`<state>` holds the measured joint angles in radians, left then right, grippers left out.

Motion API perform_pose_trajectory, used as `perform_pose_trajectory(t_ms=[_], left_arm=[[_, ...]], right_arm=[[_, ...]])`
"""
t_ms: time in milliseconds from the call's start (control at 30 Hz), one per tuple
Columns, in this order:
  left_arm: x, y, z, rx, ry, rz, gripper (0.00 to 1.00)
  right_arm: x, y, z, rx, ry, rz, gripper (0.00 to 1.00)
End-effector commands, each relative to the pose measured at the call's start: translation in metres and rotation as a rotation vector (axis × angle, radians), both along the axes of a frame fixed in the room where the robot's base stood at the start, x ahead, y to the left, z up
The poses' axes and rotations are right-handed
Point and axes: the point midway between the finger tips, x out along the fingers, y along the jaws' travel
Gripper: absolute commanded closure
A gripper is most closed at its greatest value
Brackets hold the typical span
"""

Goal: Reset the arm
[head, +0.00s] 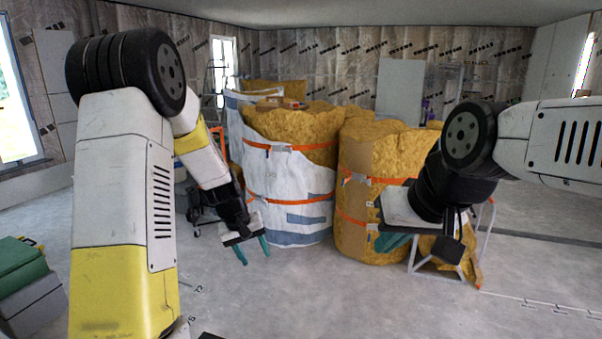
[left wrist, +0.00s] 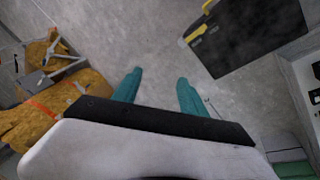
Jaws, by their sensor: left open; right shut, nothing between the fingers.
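My left arm comes in from the left in the head view and bends down at the elbow. My left gripper (head: 254,253) has teal fingers spread apart, with nothing between them, over the grey floor. In the left wrist view the left gripper (left wrist: 158,84) also shows open and empty above the bare floor. My right arm comes in from the right edge. My right gripper (head: 392,243) has teal fingers, is partly hidden by its own wrist, and is in front of the yellow insulation roll. It is shut with nothing visible in it.
A white-wrapped insulation bundle (head: 290,190) and a yellow insulation roll (head: 357,215), both strapped in orange, stand ahead. A white metal frame (head: 436,272) is by my right gripper. A green case (head: 20,262) sits at left. A black case (left wrist: 245,38) lies on the floor.

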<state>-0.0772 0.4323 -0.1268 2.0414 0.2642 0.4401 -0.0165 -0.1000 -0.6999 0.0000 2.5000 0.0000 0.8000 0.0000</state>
Motion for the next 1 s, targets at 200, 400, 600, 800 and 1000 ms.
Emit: perform_pose_trajectory(t_ms=[200, 400, 600, 800, 1000], left_arm=[[-0.053, -0.003, 0.102, -0.008, -0.104, -0.079, 0.50], [-0.117, -0.002, 0.167, 0.013, -0.191, -0.151, 0.50], [-0.187, 0.002, 0.206, 0.058, -0.276, -0.210, 0.50], [-0.237, 0.008, 0.218, 0.105, -0.335, -0.246, 0.50], [-0.255, 0.010, 0.219, 0.128, -0.353, -0.257, 0.50]], right_arm=[[0.000, 0.000, 0.000, 0.000, 0.000, 0.000, 1.00], [0.000, 0.000, 0.000, 0.000, 0.000, 0.000, 1.00], [0.000, 0.000, 0.000, 0.000, 0.000, 0.000, 1.00], [0.000, 0.000, 0.000, 0.000, 0.000, 0.000, 1.00], [0.000, 0.000, 0.000, 0.000, 0.000, 0.000, 1.00]])
